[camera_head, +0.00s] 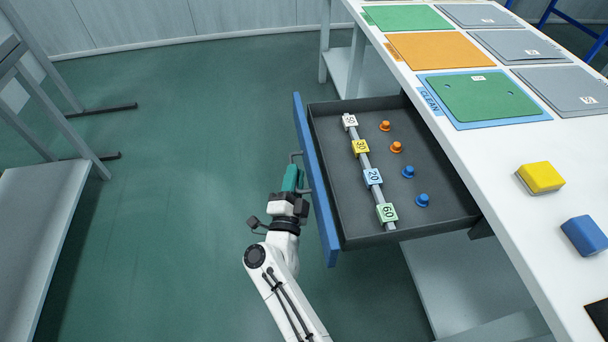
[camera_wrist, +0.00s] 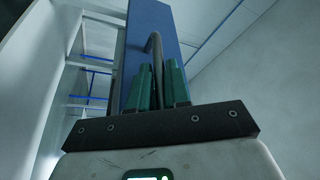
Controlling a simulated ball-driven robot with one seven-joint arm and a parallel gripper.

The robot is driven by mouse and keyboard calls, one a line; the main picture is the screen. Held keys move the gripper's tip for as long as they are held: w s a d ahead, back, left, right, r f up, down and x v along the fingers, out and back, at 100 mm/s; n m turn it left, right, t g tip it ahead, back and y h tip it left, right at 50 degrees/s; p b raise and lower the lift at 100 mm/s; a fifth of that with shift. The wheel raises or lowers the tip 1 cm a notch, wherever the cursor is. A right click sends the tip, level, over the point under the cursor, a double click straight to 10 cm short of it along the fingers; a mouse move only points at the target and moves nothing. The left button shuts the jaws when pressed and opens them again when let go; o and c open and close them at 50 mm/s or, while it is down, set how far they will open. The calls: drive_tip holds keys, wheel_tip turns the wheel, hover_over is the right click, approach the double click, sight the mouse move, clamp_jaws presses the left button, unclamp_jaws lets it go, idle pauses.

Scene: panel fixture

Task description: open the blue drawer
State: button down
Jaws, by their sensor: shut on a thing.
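The blue drawer (camera_head: 318,185) stands pulled out from under the white table, with its dark grey inside showing. Its blue front also shows in the wrist view (camera_wrist: 155,22). A grey bar handle (camera_head: 293,157) is on the outer face of the front. My gripper (camera_head: 296,178) is at this handle, to the left of the drawer front. In the wrist view, the green fingers of my gripper (camera_wrist: 157,88) are shut on the handle (camera_wrist: 156,60). The fingertips partly hide the handle.
In the drawer lie a rod with numbered blocks (camera_head: 374,177) and several orange and blue knobs (camera_head: 408,172). The white table (camera_head: 480,150) bears coloured panels, a yellow block (camera_head: 541,177) and a blue block (camera_head: 584,235). Green floor (camera_head: 190,150) is clear left of the drawer. A grey bench (camera_head: 40,220) stands far left.

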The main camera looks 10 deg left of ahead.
drive_tip(key=shift+f, duration=0.15)
drive_tip(key=c, duration=1.4)
unclamp_jaws()
drive_tip(key=shift+c, duration=0.2)
drive_tip(key=p+v, duration=0.1)
drive_tip(key=v, duration=0.9)
drive_tip(key=shift+s+p, duration=0.4)
